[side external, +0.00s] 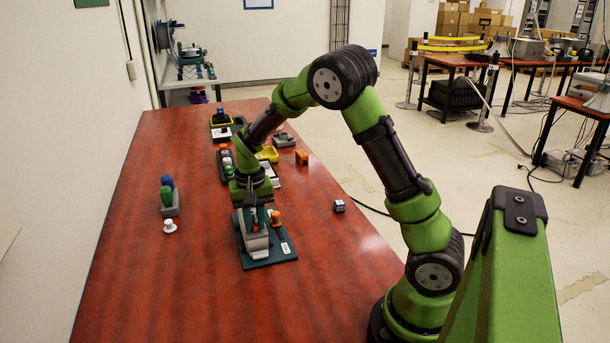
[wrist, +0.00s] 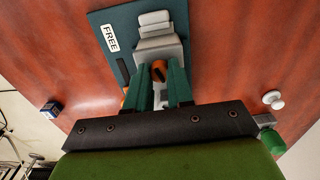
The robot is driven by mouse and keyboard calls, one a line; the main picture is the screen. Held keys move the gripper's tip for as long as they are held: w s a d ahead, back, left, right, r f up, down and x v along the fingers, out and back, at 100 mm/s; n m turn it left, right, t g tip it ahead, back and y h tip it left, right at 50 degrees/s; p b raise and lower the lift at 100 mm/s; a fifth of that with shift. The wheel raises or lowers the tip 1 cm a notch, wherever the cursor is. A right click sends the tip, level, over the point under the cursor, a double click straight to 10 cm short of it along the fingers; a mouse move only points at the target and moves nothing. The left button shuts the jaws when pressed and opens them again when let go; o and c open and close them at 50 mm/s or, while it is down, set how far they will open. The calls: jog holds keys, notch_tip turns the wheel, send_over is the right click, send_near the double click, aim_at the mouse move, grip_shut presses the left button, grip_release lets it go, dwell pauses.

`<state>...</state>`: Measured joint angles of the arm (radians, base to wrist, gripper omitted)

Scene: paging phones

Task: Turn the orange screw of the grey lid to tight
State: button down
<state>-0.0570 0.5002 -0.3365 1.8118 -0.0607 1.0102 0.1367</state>
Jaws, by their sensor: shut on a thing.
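A grey lid (side external: 257,241) sits on a dark teal plate (side external: 284,254) on the red table. The plate carries a white label reading FREE (wrist: 110,38) in the wrist view. The orange screw (wrist: 159,68) shows between the two teal fingers of my gripper (wrist: 161,74) at the near end of the grey lid (wrist: 157,47). My gripper points down and is shut on the screw; the fingers hide its sides. In the side view my gripper (side external: 251,207) is over the plate. A second orange knob (side external: 276,216) stands on the plate beside it, mostly hidden in the wrist view.
A grey block with green and blue pegs (side external: 168,197) and a white knob (side external: 170,227) stand to the left. A small blue and white cube (side external: 339,206) lies to the right. The front of the table is clear.

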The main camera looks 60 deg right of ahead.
aim_at(254, 223)
jog(key=shift+m, duration=1.5)
jog(key=c, duration=1)
grip_release()
notch_tip(254, 223, up, 17)
jog(key=shift+f, duration=0.1)
